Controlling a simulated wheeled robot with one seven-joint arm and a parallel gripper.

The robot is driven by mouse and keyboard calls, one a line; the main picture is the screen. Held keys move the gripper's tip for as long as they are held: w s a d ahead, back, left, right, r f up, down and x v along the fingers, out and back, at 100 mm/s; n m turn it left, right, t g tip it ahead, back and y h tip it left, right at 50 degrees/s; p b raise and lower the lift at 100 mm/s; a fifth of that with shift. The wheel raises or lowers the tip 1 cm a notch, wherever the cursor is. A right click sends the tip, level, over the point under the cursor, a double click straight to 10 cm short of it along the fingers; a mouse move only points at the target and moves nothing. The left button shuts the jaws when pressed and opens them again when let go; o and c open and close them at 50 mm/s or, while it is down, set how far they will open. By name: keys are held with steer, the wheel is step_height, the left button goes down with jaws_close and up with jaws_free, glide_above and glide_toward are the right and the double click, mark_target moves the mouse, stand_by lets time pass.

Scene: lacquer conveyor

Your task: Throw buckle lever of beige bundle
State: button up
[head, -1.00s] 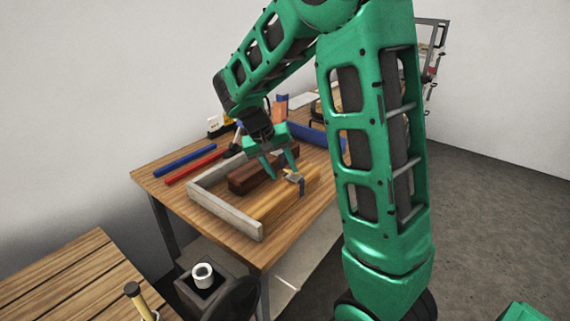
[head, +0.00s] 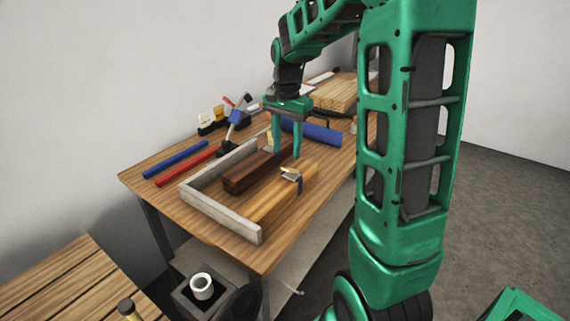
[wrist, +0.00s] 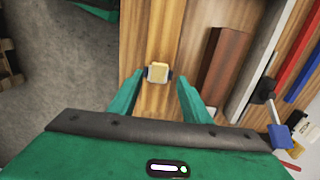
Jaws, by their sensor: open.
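A tan, light-wood bundle (head: 270,208), the closest match to the beige bundle, lies along the table's near side. A blue strap (head: 299,185) and a buckle with a pale lever plate (head: 291,173) cross it. In the wrist view the tan bundle (wrist: 152,25) runs up the picture, and the square cream lever plate (wrist: 158,72) shows between my fingertips. My gripper (head: 286,154) is open and empty, fingers pointing down, just behind the buckle in the head view. In the wrist view my gripper (wrist: 159,78) straddles the buckle's line; contact cannot be told.
A dark brown bundle (head: 240,180) lies beside the tan one, within a grey L-shaped fence (head: 215,212). Red (head: 188,166) and blue (head: 176,158) bars lie behind the fence. The table's left end is clear.

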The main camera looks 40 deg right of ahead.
mark_target(290, 170)
step_height(290, 170, down, 7)
steer(key=shift+r, duration=0.2)
steer(key=shift+w, duration=0.1)
steer(key=c, duration=1.1)
steer(key=shift+o, duration=0.2)
